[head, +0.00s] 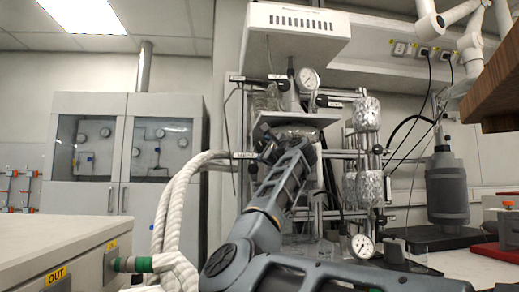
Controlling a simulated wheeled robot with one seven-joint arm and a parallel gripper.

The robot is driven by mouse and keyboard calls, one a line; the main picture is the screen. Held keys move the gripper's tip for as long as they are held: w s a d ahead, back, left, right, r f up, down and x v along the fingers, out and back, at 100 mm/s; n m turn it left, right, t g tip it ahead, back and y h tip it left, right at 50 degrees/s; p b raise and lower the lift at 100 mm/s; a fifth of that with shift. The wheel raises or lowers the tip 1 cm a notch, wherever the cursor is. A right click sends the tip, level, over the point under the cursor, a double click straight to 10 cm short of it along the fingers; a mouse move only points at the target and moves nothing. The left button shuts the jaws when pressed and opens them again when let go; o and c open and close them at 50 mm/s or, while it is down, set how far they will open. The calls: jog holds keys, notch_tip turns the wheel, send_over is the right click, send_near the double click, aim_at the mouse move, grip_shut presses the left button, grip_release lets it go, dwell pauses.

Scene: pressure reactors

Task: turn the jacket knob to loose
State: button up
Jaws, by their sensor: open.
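My grey arm rises from the lower right, bends, and reaches up to the middle of the reactor rig (345,140). My gripper (272,142) is at its far end, small and dark, partly hidden by my own wrist. It is open, and I see nothing held in it. It is close to a small white label (245,155) on the rig, where dark fittings crowd together. I cannot pick out the jacket knob for certain there. My wrist and arm cover part of that area, and I cannot tell whether the gripper touches anything.
Thick white hoses (178,205) curve up to the rig, left of my arm. A pressure gauge (308,79) is above, another (362,246) below. Foil-wrapped cylinders (367,113) and a grey vessel (446,188) stand to the right. A brown overhang (497,88) juts in at upper right.

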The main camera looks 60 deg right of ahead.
jog(key=shift+x, duration=1)
jog(key=shift+c, duration=0.4)
jog(key=shift+d, duration=0.1)
jog(key=c, duration=0.9)
